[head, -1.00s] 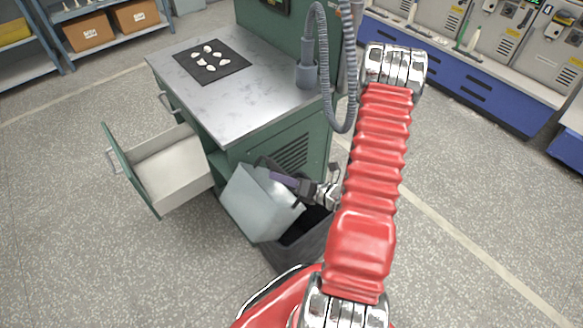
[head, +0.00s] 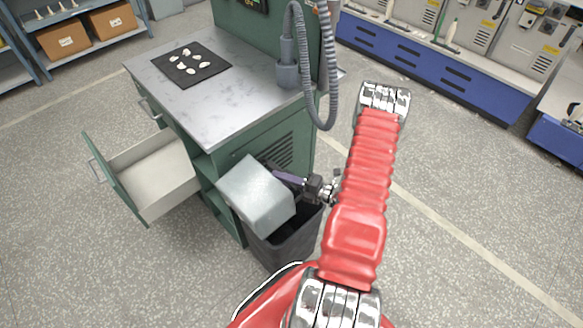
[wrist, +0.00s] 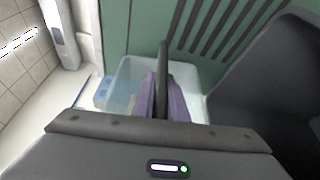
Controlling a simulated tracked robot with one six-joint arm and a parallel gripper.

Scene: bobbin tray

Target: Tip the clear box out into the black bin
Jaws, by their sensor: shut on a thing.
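The clear box (head: 255,196) is held tilted over the left part of the black bin (head: 282,252), with a broad pale face turned up towards the head camera. My gripper (head: 287,178) has purple fingers shut on the box's far right edge. In the wrist view, the fingers (wrist: 163,98) close on the wall of the box (wrist: 130,72). The black bin also fills the right side of the wrist view (wrist: 265,75). The box's opening and any contents are hidden in the head view. The bin's inside is mostly dark and hidden.
A green workbench (head: 222,115) stands directly behind the bin. Its drawer (head: 155,172) is pulled out to the left of the box. A black mat (head: 190,64) with several white pieces lies on top. A grey hose (head: 328,70) hangs near my arm. Floor at right is clear.

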